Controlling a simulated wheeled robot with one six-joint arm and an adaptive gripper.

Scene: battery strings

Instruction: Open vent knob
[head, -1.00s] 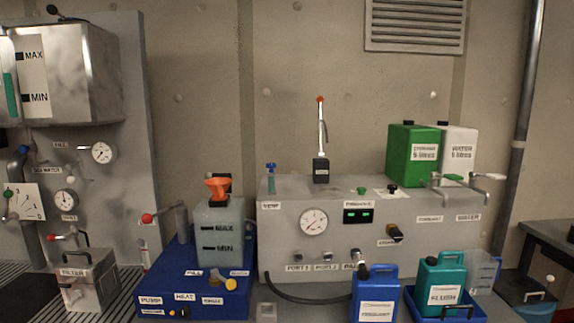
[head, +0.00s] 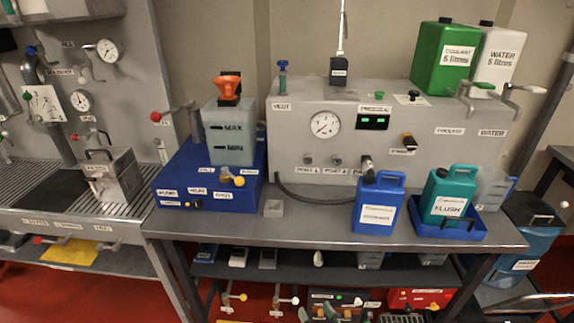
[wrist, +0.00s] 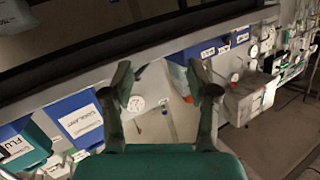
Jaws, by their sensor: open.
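The vent knob (head: 282,66) is a small blue knob on a thin upright stem. It stands on the top left of the grey console (head: 460,105), just above the VENT label (head: 281,107). The console's round gauge (wrist: 136,103) shows beside the left finger.
A blue pump unit (head: 185,181) with a tank (head: 230,145) and orange funnel (head: 228,88) stands left of the console. A blue jug (head: 378,204) and a teal jug (head: 446,196) stand in front. A green coolant container (head: 430,66) sits on top. The bench (head: 310,235) is partly clear.

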